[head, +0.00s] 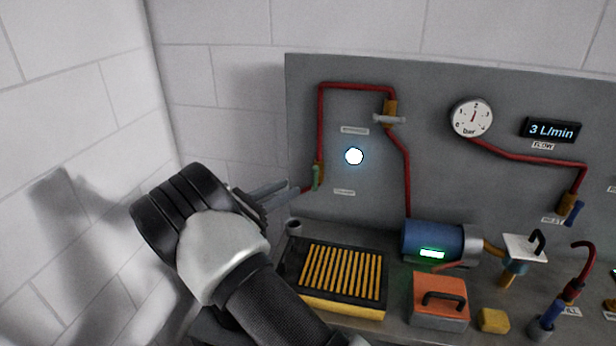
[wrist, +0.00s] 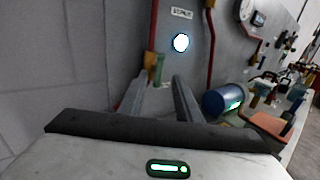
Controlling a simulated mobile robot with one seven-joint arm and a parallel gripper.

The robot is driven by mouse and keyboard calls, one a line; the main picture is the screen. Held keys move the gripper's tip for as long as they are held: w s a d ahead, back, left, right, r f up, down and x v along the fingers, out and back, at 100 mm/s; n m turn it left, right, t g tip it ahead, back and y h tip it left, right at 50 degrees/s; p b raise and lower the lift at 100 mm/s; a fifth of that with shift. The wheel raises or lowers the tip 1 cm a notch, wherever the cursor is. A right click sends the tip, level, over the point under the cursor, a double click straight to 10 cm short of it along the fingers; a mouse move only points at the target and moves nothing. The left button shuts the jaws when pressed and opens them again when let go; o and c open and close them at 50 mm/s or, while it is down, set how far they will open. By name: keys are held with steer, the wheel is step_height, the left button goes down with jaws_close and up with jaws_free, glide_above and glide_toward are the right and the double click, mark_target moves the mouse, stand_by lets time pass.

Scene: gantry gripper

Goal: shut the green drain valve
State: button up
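The green drain valve handle (head: 316,177) is on a brass fitting at the lower end of the left red pipe on the grey panel. It stands roughly upright, along the pipe. In the wrist view the green handle (wrist: 159,68) shows just beyond the fingertips, roughly between them. My gripper (head: 291,190) reaches in from the left, its fingertips close to the handle. In the wrist view my gripper (wrist: 161,79) has its two fingers apart with nothing between them. I cannot tell whether either finger touches the handle.
Below are a black tray (head: 345,292) with a yellow grille, a blue motor (head: 432,240) and an orange box (head: 440,290). A grey-handled valve (head: 389,119) is higher on the pipe. A white brick wall (head: 80,110) stands close on the left.

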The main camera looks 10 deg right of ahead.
mark_target(315, 179)
steer(key=p+x, duration=0.1)
steer(key=x, duration=0.7)
steer(key=shift+w+d, duration=0.25)
steer(key=shift+d, duration=0.05)
jaws_close()
